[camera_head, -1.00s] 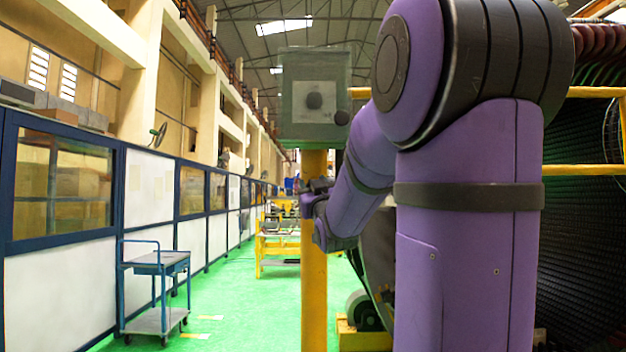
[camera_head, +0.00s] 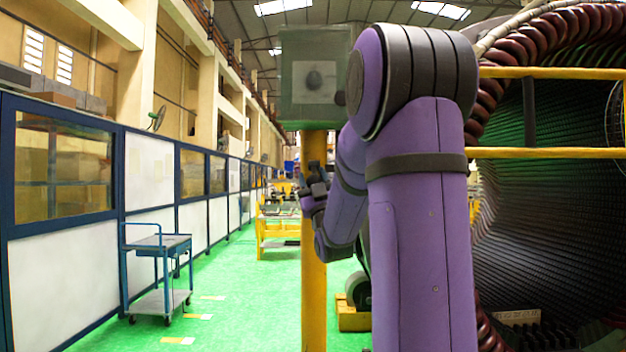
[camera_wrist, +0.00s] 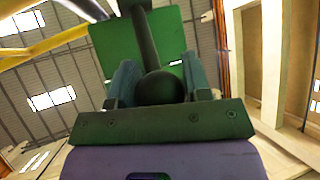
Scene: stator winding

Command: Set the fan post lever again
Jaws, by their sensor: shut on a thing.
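The fan post is a yellow post (camera_head: 314,240) with a grey-green box (camera_head: 300,90) on top. The box front has a pale plate with a dark round knob (camera_head: 314,80). A second dark ball shows at the box's lower right, partly behind my arm. My gripper (camera_head: 311,187) is at the post below the box, small and partly hidden in the head view. In the wrist view my gripper (camera_wrist: 160,78) is shut on the lever (camera_wrist: 145,38), with its dark ball end between the two bluish fingers. The lever's rod runs up in front of the box's green surface (camera_wrist: 108,45).
A blue cart (camera_head: 160,300) stands on the green floor at left, beside the panelled partition (camera_head: 75,250). Yellow rails (camera_head: 550,72) and the large dark stator (camera_head: 540,240) are at right. The floor between cart and post is clear.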

